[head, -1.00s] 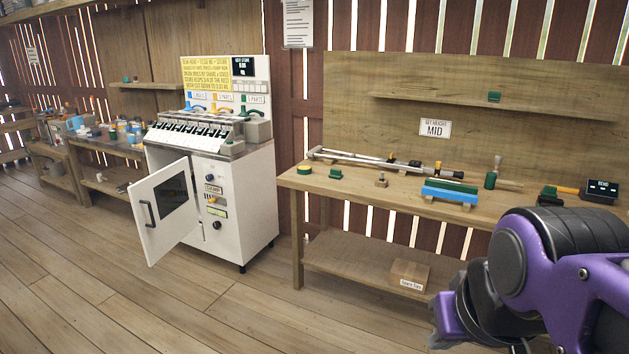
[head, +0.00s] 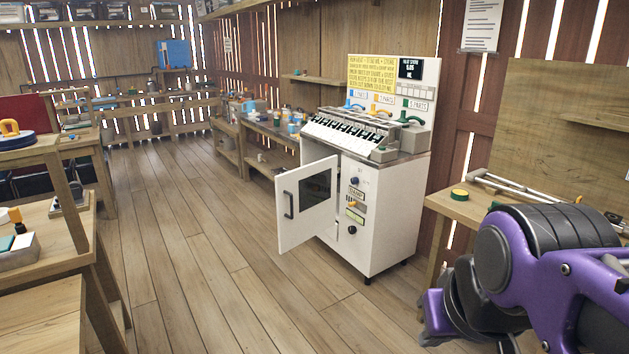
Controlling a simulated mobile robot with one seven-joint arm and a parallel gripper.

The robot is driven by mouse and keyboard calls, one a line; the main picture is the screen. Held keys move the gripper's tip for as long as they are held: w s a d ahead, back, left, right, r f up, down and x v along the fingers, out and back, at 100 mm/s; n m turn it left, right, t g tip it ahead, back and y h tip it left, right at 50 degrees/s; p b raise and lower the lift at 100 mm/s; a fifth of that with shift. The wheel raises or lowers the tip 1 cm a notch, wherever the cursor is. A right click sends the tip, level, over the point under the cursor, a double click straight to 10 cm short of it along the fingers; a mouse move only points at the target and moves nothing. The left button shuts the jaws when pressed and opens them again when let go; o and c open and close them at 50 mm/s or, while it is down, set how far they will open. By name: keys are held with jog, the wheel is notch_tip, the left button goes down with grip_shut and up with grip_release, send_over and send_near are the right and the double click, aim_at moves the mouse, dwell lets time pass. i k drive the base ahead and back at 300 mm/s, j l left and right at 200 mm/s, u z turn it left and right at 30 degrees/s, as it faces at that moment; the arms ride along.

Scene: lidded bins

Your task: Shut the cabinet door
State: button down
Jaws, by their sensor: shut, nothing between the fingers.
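The white cabinet (head: 388,215) stands right of centre in the head view. Its white door (head: 303,233) is hinged on the side near the control panel and stands wide open, swung out toward the left front. The door has a dark window (head: 316,193) and a dark bar handle (head: 288,205) near its free left edge. The inside of the cabinet is mostly hidden behind the door. My purple and black arm fills the lower right, in front of the cabinet and apart from the door. My gripper's fingers do not show.
The wooden floor (head: 190,240) left of and before the door is clear. A workbench (head: 452,205) stands right of the cabinet, partly hidden by my arm. Another bench (head: 268,135) runs along the wall behind it. Wooden tables (head: 62,262) stand at the left edge.

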aim_at(305, 195)
jog(key=i+j+u, duration=0.1)
jog(key=i+u, duration=0.7)
jog(key=i+z, duration=0.1)
jog(key=z, duration=0.2)
jog(key=i+z, duration=0.15)
jog(key=z, duration=0.2)
jog(key=i+l+u, duration=0.2)
jog(key=i, duration=0.7)
jog(key=i+j+u, duration=0.2)
jog(key=i, duration=0.8)
jog(key=i+j, duration=0.1)
jog(key=j, duration=0.5)
jog(key=l, duration=1.1)
